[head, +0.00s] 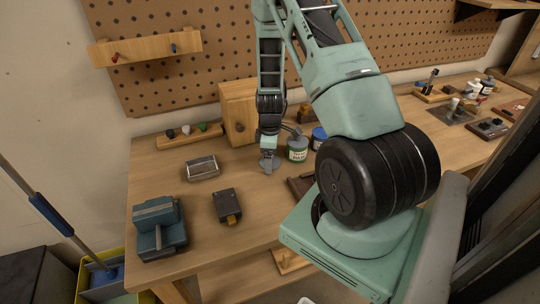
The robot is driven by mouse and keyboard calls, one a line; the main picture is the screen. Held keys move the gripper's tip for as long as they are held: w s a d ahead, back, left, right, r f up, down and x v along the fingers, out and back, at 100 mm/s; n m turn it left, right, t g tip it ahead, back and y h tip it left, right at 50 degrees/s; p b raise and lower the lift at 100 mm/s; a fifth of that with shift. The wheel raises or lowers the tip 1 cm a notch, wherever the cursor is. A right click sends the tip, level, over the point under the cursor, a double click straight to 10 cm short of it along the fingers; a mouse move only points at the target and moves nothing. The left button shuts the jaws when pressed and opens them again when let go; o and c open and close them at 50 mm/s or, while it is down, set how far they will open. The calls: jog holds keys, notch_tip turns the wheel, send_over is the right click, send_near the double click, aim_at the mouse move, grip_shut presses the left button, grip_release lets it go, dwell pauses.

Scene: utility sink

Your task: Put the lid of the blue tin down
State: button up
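My gripper (269,152) points down over the middle of the workbench, left of the tins. A small grey, round, flat piece that looks like a lid (270,164) is right at its fingertips. The fingers are too small to tell whether they are closed on it, or whether it touches the bench. The blue tin (319,136) stands to the right, partly hidden by my arm; its top is dark. A grey-green tin with a white label (297,152) stands between it and my gripper.
A wooden box (238,112) stands behind my gripper. A metal tray (202,168), a dark block-like tool (227,205) and a blue-grey vise-like tool (158,228) are on the left. A dark brown item (300,187) lies nearer. Bare wood (252,188) shows in front of my gripper.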

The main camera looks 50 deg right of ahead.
jog(key=shift+r, duration=0.1)
notch_tip(320, 180, up, 12)
jog(key=b, duration=0.2)
jog(key=a+r+n+y, duration=0.1)
jog(key=a+r, duration=0.2)
jog(key=a, duration=0.9)
jog(key=a+r, duration=0.4)
jog(key=a, duration=0.9)
jog(key=s+a+r, duration=0.4)
jog(key=s+a, duration=1.1)
jog(key=s, duration=0.2)
jog(key=shift+a+n, duration=0.3)
jog(key=shift+s+r, duration=0.1)
